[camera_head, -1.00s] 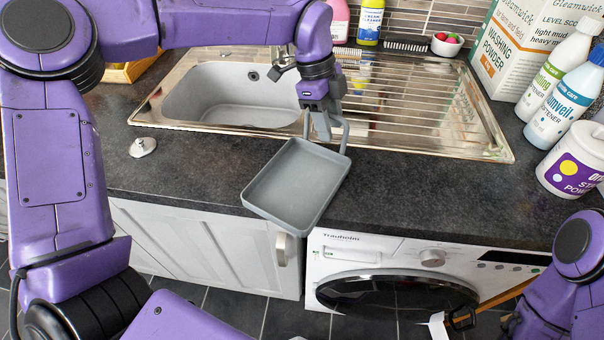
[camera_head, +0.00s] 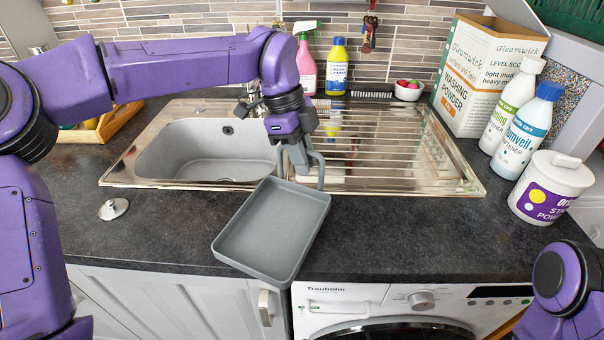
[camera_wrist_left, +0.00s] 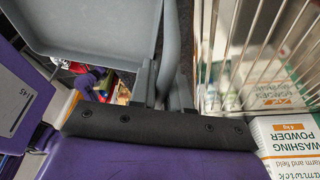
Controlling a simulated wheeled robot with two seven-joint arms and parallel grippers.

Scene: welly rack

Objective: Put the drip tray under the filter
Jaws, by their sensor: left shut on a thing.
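The grey drip tray (camera_head: 270,230) is a shallow rectangular tray with a looped handle at its far right end. My left gripper (camera_head: 300,165) is shut on that handle and holds the tray over the worktop's front edge, tilted in the picture. In the left wrist view the tray (camera_wrist_left: 95,25) fills the upper left, with its handle between the fingers (camera_wrist_left: 165,85). The washing machine (camera_head: 400,305) stands below the worktop; its lower front, where a filter might be, is out of view. My right arm shows at the lower right, but its gripper is not visible.
A washing powder box (camera_head: 485,75), softener bottles (camera_head: 527,130) and a white tub (camera_head: 550,188) stand at the right. A plug (camera_head: 113,208) lies on the bare worktop at left.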

